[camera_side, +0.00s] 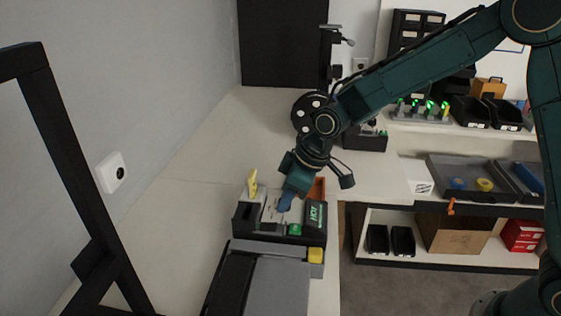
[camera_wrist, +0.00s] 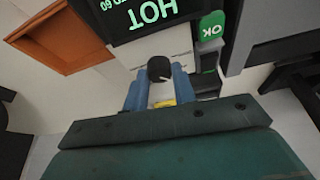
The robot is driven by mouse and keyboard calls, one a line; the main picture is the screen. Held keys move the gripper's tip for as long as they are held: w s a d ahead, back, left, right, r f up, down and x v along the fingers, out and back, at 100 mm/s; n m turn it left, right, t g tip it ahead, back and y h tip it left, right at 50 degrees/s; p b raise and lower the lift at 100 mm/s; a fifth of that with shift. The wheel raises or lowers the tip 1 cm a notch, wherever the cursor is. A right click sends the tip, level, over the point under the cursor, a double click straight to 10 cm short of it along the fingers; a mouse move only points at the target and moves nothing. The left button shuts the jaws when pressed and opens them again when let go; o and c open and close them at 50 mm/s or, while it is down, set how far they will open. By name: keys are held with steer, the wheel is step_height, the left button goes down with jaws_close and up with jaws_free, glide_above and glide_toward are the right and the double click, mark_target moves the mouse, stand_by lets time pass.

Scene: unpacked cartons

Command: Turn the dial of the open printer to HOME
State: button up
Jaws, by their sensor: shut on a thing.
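The open printer (camera_side: 246,224) is a black and grey box on the left bench, with a dark display (camera_side: 315,214) that reads HOT in green. In the wrist view the display (camera_wrist: 150,12) appears upside down, beside a green OK button (camera_wrist: 211,25). My gripper (camera_side: 286,201) reaches down into the printer. In the wrist view my gripper (camera_wrist: 158,88) has its blue fingers on both sides of a dark round dial (camera_wrist: 159,68) and is shut on it. The dial's markings and setting cannot be read. In the side view the fingers hide the dial.
A yellow upright piece (camera_side: 252,183) stands at the printer's left. An orange-brown open box (camera_wrist: 62,35) is close beside it. A grey-black unit with a yellow part (camera_side: 315,256) is in front. The bench (camera_side: 200,160) behind is largely clear. A grey tray (camera_side: 462,190) lies at right.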

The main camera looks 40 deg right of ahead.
steer(key=m+t+h, duration=0.1)
steer(key=m, duration=0.2)
steer(key=shift+s+a+m, duration=0.1)
steer(key=shift+a+m, duration=0.05)
steer(key=shift+m, duration=0.25)
steer(key=shift+m+h, duration=0.9)
steer(key=shift+m, duration=1)
steer(key=shift+r, duration=0.1)
steer(key=o, duration=1)
steer(key=shift+r, duration=0.1)
steer(key=v, duration=1.3)
steer(key=shift+s+r, duration=0.2)
